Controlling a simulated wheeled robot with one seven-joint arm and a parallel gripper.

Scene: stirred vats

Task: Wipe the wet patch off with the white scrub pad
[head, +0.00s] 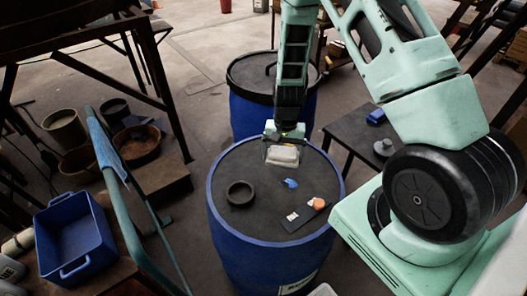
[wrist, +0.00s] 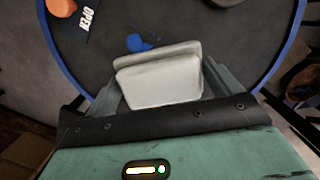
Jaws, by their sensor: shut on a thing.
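My gripper (head: 283,150) is shut on the white scrub pad (head: 283,155) above the far part of the blue drum's dark top. In the wrist view the pad (wrist: 160,80) sits between the two fingers. A small blue patch (head: 291,183) lies on the drum top, just nearer than the pad. It also shows in the wrist view (wrist: 138,42), partly beside the pad's edge. I cannot tell whether this blue patch is the wet patch, and no other wet area shows clearly. I cannot tell whether the pad touches the top.
On the drum top (head: 250,222) stand a black ring-shaped dish (head: 240,193), an orange object (head: 318,203) and a dark plate with white labels (head: 303,216). A second blue drum (head: 245,115) stands behind.

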